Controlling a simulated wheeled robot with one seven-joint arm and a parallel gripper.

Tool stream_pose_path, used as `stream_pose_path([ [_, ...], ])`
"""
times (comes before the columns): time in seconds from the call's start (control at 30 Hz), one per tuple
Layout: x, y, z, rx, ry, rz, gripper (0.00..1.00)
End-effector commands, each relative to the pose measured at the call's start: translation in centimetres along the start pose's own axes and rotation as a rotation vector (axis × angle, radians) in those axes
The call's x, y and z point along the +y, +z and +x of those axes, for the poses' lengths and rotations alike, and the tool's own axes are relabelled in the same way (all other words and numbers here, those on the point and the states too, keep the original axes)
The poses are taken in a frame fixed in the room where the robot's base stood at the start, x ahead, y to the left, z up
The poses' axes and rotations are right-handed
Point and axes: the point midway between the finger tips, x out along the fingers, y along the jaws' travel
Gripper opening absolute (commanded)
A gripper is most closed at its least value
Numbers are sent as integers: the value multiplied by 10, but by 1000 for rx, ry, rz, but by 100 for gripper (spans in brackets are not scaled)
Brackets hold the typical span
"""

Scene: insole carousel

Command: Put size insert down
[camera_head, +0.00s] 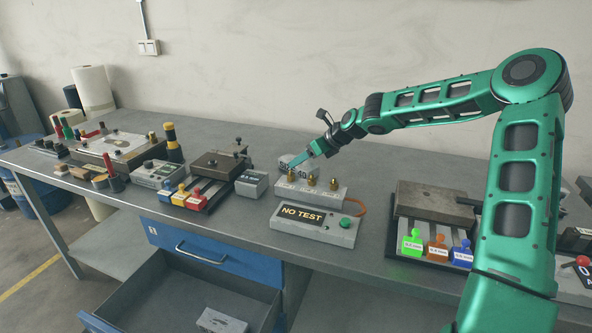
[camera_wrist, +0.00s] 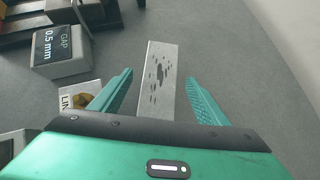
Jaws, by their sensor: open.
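The size insert (camera_head: 291,160), a pale grey block marked with "SIZE" and partly hidden by my gripper, stands on the bench behind the box with brass knobs in the head view. In the wrist view a pale grey bar (camera_wrist: 161,62) with dark marks on its top, which looks like this insert, lies between and beyond my fingers. My gripper (camera_wrist: 160,77) is open, one finger on each side of the bar, with a gap showing on both sides. In the head view my gripper (camera_head: 308,156) is low at the insert. The bar's near end is hidden by the gripper body.
The brass-knobbed box (camera_head: 318,190) and the "NO TEST" display box (camera_head: 314,227) stand in front. The gap gauge (camera_head: 252,184) is to the left; its "GAP 0.5 mm" face shows in the wrist view (camera_wrist: 58,50). A press with coloured tabs (camera_head: 432,204) is right. The bench behind is clear.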

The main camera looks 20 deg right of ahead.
Motion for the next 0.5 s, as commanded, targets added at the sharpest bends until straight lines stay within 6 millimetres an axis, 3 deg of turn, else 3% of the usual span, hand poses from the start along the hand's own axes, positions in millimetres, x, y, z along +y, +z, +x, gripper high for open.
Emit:
stream_pose_path([
  [0.3, -1, -4, 39, -2, 1, 0, 69],
  [0.5, -2, -4, 51, -1, -2, -2, 69],
])
